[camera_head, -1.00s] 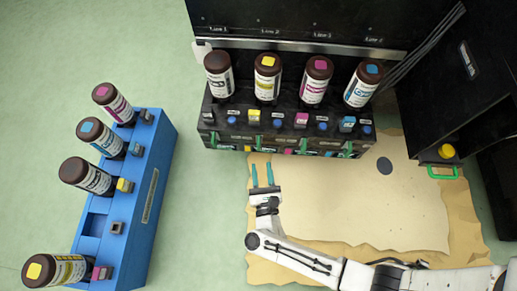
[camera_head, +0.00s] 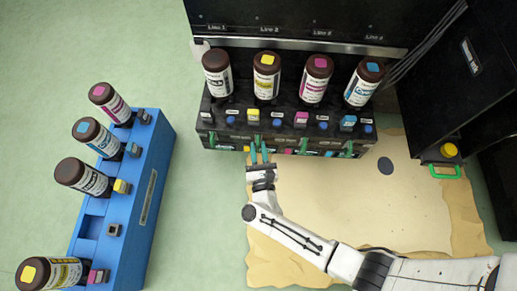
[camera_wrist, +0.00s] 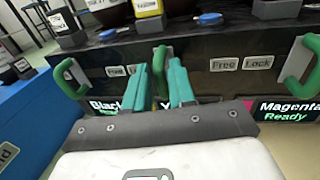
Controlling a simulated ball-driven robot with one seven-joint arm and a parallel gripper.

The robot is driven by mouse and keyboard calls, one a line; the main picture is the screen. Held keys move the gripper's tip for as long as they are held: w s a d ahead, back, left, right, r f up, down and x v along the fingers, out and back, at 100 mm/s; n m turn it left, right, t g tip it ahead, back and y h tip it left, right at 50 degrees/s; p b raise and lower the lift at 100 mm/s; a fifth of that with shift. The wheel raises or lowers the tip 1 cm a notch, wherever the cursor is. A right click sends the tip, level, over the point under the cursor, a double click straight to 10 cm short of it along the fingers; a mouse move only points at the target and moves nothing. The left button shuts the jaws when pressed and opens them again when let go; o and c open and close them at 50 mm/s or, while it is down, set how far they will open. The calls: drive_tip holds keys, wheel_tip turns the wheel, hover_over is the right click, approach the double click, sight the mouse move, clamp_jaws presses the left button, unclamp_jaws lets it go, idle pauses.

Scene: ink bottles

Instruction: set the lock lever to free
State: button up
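My gripper (camera_head: 259,149) is at the front of the black ink unit, below the yellow bottle (camera_head: 266,78). Its two teal fingers (camera_wrist: 159,75) stand on either side of a green lock lever (camera_wrist: 159,55) in the wrist view. The gap between them is narrow, and I cannot tell whether both touch the lever. The fingers hide its lower part. Free (camera_wrist: 223,64) and Lock (camera_wrist: 258,62) labels are on the panel to its right. Similar green levers are on the left (camera_wrist: 70,78) and right (camera_wrist: 299,62).
Several bottles stand in the black ink unit. Below the levers are small displays, one reading Magenta Ready (camera_wrist: 287,110). A blue rack (camera_head: 150,185) with several bottles stands at the left.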

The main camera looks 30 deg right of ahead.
clamp_jaws()
drive_tip(key=shift+s+d, duration=1)
drive_tip(key=shift+d, duration=0.3)
drive_tip(key=shift+o, duration=1.5)
unclamp_jaws()
drive_tip(key=p+v, duration=0.1)
drive_tip(key=v, duration=0.9)
drive_tip(key=shift+s, duration=0.4)
drive_tip(key=shift+a, duration=0.1)
